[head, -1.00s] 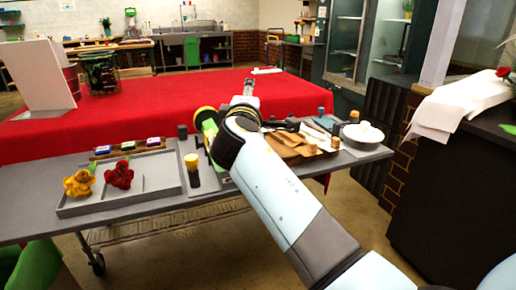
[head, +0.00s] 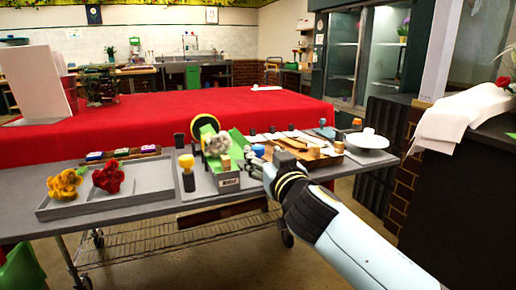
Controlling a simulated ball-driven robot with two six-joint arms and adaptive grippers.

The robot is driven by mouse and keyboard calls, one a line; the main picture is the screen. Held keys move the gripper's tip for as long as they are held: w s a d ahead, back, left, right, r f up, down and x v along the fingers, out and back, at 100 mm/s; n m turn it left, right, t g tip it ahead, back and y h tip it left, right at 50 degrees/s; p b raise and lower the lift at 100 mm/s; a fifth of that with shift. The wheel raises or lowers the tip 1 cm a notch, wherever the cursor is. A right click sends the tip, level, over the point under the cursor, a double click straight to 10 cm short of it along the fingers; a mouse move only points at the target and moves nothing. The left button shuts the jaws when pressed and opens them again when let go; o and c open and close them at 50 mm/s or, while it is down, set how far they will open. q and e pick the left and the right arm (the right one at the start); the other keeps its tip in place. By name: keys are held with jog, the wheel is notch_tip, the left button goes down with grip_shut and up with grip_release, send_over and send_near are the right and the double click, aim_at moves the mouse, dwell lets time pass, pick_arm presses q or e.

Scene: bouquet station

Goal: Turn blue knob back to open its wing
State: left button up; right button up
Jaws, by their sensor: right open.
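A green fixture (head: 238,143) with a yellow-rimmed wheel and a labelled grey base stands on the grey table. A small blue knob (head: 258,150) shows at its right side, right at my right gripper. My right gripper (head: 254,163) is open, its fingers pointing left toward the fixture. I cannot tell whether the fingers touch the knob or stand just apart from it. The wing is not clearly made out, and the fixture's lower right side is partly hidden by the gripper. My left gripper is not in view.
A grey tray (head: 150,191) with yellow and red flower bunches lies at the left. A yellow-topped black post (head: 187,172) stands beside the fixture. A wooden tray (head: 325,158) and a white bowl (head: 366,141) are at the right. A red-covered table (head: 150,117) stands behind.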

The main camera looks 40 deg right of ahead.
aim_at(260, 151)
jog(key=x, duration=0.5)
jog(key=shift+w, duration=0.1)
jog(key=shift+f, duration=0.1)
grip_shut()
